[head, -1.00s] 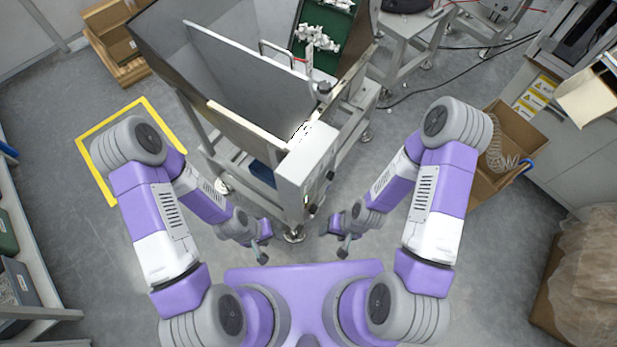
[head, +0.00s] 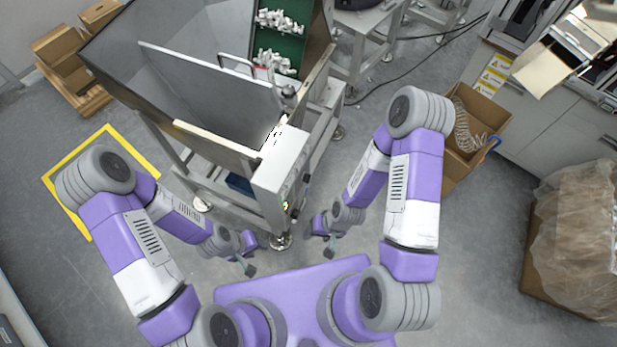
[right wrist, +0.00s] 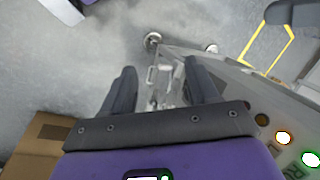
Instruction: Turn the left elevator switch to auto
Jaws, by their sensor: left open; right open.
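The elevator's white control box (head: 281,162) is on the near corner of the hopper machine. Dark knobs (head: 305,179) stick out from its right side, with a small green light low on its face. I cannot tell which knob is the left elevator switch or how it is set. The box's panel also shows in the right wrist view (right wrist: 245,105), with orange and green lit buttons (right wrist: 283,138) at the right edge. My left gripper (head: 249,262) is open, below and left of the box. My right gripper (head: 329,246) is open and empty, right of and below the box, apart from it.
The grey hopper (head: 200,85) rises behind the box, with a green parts conveyor (head: 279,50) beyond. A cardboard box (head: 480,120) stands at the right, and a plastic-wrapped load (head: 580,230) at the lower right. Floor between my right arm and that load is free.

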